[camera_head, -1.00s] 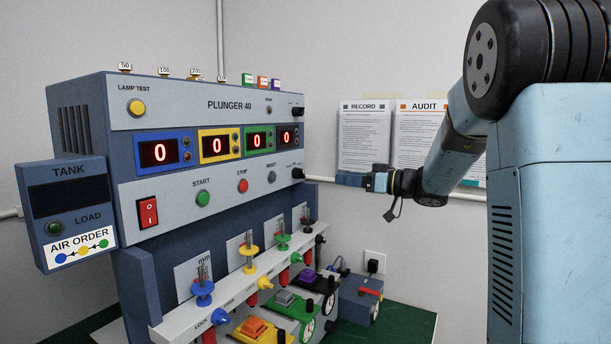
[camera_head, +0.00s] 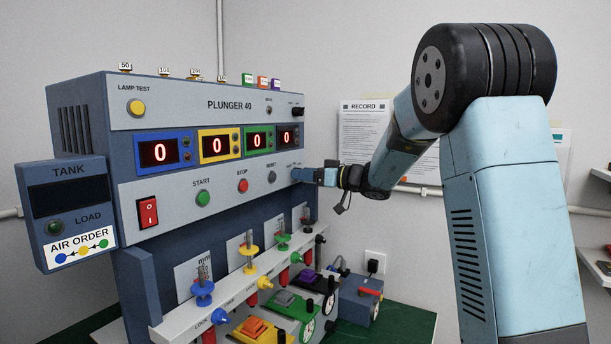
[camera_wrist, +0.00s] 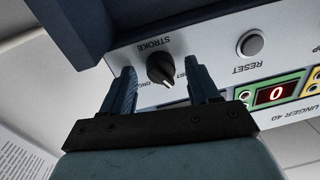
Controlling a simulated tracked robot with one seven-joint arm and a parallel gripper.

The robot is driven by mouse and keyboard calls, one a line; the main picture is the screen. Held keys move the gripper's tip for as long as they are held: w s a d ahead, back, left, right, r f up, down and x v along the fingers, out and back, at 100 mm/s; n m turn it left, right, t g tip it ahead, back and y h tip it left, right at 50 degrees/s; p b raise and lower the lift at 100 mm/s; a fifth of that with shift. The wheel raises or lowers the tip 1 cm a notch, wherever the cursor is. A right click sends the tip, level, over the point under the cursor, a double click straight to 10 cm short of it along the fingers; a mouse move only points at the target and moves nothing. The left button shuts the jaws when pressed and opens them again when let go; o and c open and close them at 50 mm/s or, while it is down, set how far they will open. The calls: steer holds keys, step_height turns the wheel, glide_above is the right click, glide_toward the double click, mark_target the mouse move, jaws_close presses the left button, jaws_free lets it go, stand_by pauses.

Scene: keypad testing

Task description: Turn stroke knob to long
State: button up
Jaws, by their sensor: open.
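The stroke knob (camera_wrist: 160,68) is a black round knob on the grey front panel, seen upside down in the wrist view under its STROKE label (camera_wrist: 154,43). A pale mark on its edge faces the lower part of that view, where partly covered position lettering shows. My gripper (camera_wrist: 158,65) is open, one finger on each side of the knob; I cannot tell whether either finger touches it. In the head view my gripper (camera_head: 303,175) is at the panel's right end and hides the knob.
The grey RESET button (camera_wrist: 250,43) is beside the right finger in the wrist view. The START (camera_head: 203,198) and STOP (camera_head: 242,185) buttons are farther left on the panel. A shelf with plungers (camera_head: 203,292) juts out below. A RECORD sheet (camera_head: 364,135) hangs behind my arm.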

steer(key=shift+a, duration=0.1)
steer(key=shift+c, duration=0.2)
steer(key=c, duration=1)
steer(key=shift+m, duration=0.4)
steer(key=shift+w+f+m+t, duration=0.1)
steer(key=shift+m+t, duration=0.2)
steer(key=shift+m, duration=3.5)
steer(key=shift+f+m+t, duration=0.1)
steer(key=shift+m+t, duration=0.2)
steer(key=shift+m, duration=3.5)
